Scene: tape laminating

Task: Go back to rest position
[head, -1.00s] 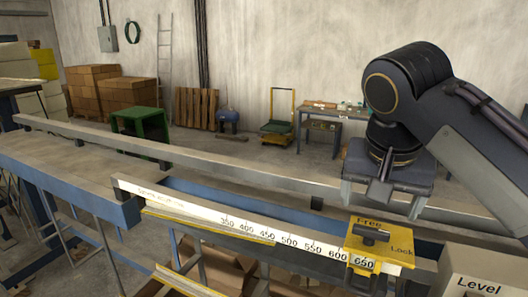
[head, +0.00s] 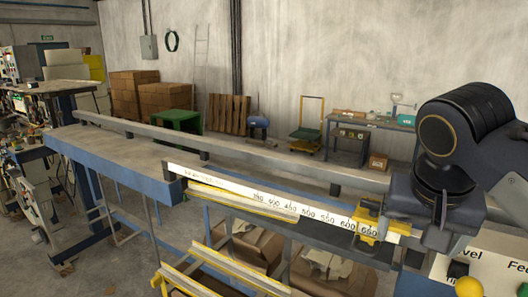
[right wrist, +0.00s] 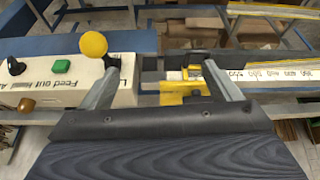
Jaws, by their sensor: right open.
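My right gripper (head: 405,225) hangs at the right of the head view, beside and partly in front of the yellow stop block (head: 368,225) on the white number scale (head: 265,197). In the right wrist view its two fingers (right wrist: 163,78) are wide apart with nothing held between them. The yellow block (right wrist: 184,90) shows beyond them, nearer the right finger. I cannot tell the exact gap from finger to block. My left gripper is not in view.
A control box (right wrist: 80,82) with a yellow knob (right wrist: 93,44) and green button (right wrist: 62,66) stands beside the gripper. A long metal rail (head: 240,160) runs behind the scale. Cardboard boxes (head: 135,95) and a green stand (head: 178,121) are farther back.

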